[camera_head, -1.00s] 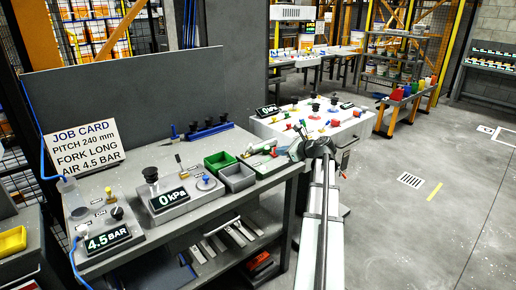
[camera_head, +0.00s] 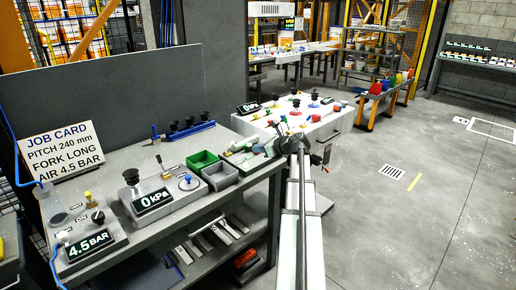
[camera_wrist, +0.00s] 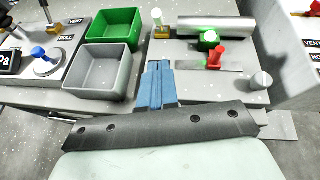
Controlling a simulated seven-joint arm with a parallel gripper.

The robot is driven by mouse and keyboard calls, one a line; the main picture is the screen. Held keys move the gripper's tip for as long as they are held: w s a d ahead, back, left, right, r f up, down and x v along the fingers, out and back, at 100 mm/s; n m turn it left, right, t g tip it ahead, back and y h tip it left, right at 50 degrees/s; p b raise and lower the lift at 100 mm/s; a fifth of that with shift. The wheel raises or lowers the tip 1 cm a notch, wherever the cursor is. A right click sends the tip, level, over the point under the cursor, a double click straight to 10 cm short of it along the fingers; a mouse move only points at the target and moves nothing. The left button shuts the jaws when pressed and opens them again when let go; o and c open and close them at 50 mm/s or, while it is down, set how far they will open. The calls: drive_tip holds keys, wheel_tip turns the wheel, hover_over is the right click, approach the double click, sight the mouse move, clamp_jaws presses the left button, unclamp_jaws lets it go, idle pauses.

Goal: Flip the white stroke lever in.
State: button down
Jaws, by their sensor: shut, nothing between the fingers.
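My gripper is in the wrist view, with its blue fingers (camera_wrist: 157,80) together and nothing between them. They point at the bench, just right of the grey bin. A red lever (camera_wrist: 216,55) stands on a metal strip. A pale grey-white peg (camera_wrist: 261,80) stands to the right, near the bench edge. I cannot tell whether this peg is the white stroke lever. In the head view the wrist hides part of this area.
A grey bin (camera_wrist: 98,74) and a green bin (camera_wrist: 112,26) stand left of the fingers. A panel with a blue knob (camera_wrist: 42,54) is farther left. In the head view a white control bench (camera_head: 335,120) stands behind the wrist. The floor on the right is open.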

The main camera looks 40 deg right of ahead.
approach(230, 147)
drive_tip(key=f, duration=0.2)
drive_tip(key=shift+w+d+f, duration=0.1)
drive_tip(key=shift+d+f, duration=0.3)
drive_tip(key=shift+w+a+r, duration=0.1)
drive_tip(key=shift+w+r, duration=0.15)
drive_tip(key=shift+w, duration=0.25)
drive_tip(key=shift+w+a+r, duration=0.1)
drive_tip(key=shift+w+r, duration=0.15)
drive_tip(key=shift+w, duration=0.25)
drive_tip(key=shift+w+a+r, duration=0.15)
drive_tip(key=shift+w+r, duration=0.1)
drive_tip(key=shift+w, duration=0.4)
drive_tip(key=shift+w+r+g, duration=0.3)
drive_tip(key=shift+r, duration=0.05)
